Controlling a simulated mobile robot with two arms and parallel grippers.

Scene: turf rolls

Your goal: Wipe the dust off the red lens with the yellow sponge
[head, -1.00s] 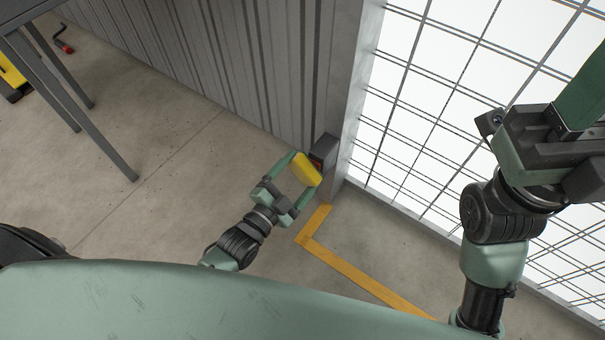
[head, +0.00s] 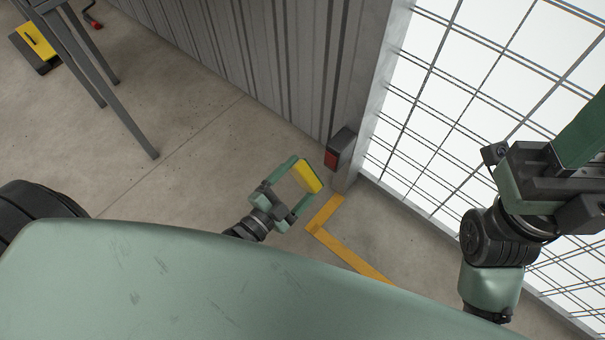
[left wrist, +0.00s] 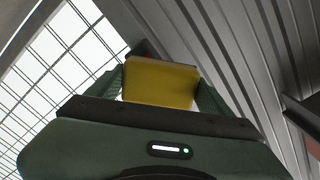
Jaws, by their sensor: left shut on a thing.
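My left gripper (head: 303,187) is shut on the yellow sponge (head: 308,176), with a finger on each side of it. The sponge also shows between the fingers in the left wrist view (left wrist: 160,82). The red lens (head: 331,159) is on the face of a dark box low on the post at the wall's end. The sponge is apart from the lens, to its lower left in the head view. I cannot make out dust on the lens. My right arm shows at the right of the head view, but its fingertips cannot be made out.
A corrugated metal wall (head: 250,60) runs to the post, with a bright wire mesh (head: 480,110) beyond it. Yellow tape (head: 328,232) marks the floor below. A dark-legged table (head: 92,60) and a yellow-and-black object (head: 36,42) stand at the upper left. The floor between is clear.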

